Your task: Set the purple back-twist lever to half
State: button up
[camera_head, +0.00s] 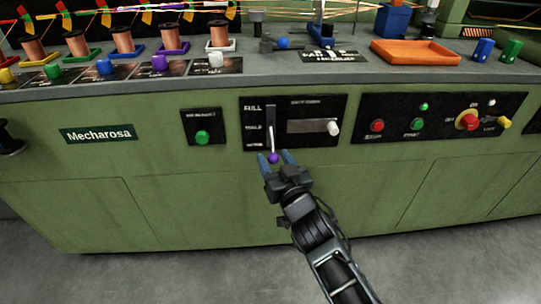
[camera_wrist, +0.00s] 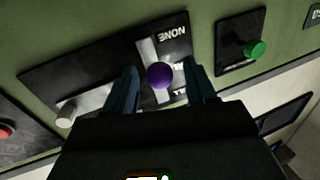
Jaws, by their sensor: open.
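The back-twist lever has a purple ball knob (camera_head: 273,158) and stands at a pale vertical slot on a black panel marked FULL, HALF and NONE from top to bottom. In the head view the knob appears just below the NONE mark, but it stands out from the panel, so its exact setting is hard to tell. In the wrist view the knob (camera_wrist: 159,74) lies between my blue fingers, with a gap on each side. My gripper (camera_head: 275,157) is open around the knob and holds nothing.
Right of the slot on the same panel (camera_head: 340,104) is a white knob (camera_head: 333,128). A green button (camera_head: 202,137) is to the left. A red button (camera_head: 377,126) and a red-and-yellow switch (camera_head: 467,121) are farther right. The green cabinet front (camera_head: 200,190) below is bare.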

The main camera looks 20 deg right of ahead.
aim_at(271, 154)
jog(key=shift+w+d, duration=0.1)
jog(key=shift+w, duration=1.45)
grip_shut()
